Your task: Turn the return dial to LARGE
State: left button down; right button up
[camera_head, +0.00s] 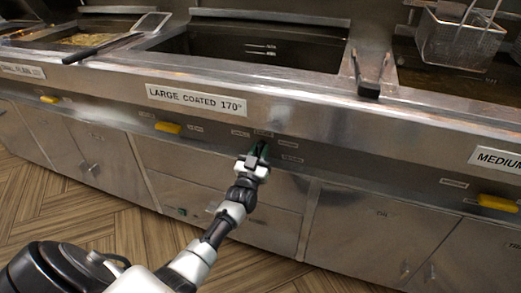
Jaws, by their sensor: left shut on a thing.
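My left gripper (257,153) reaches up from the lower left to the front panel of the middle fryer, below the sign "LARGE COATED 170°" (196,99). Several small label plates (288,143) sit around the dial, too small to read surely. Which label the dial points at cannot be told. My right gripper is not in view.
Yellow handles (168,128) stick out along the panel, with another at the right (497,203). Above are open frying vats, a wire basket (458,40) and a dark-handled tool (369,88). The wood floor (85,212) is clear.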

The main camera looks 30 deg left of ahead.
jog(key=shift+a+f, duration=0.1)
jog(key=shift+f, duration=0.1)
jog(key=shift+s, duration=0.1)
pick_arm(q)
jog(key=c, duration=1.2)
grip_release()
jog(key=shift+c, duration=0.2)
jog(key=shift+s, duration=0.1)
jog(key=p+v, duration=0.1)
jog(key=v, duration=0.9)
jog(key=shift+s+f, duration=0.15)
jog(key=shift+s, duration=0.1)
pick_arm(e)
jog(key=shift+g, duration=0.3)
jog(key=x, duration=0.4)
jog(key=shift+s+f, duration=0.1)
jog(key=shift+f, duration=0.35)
pick_arm(q)
jog(key=shift+d, duration=0.15)
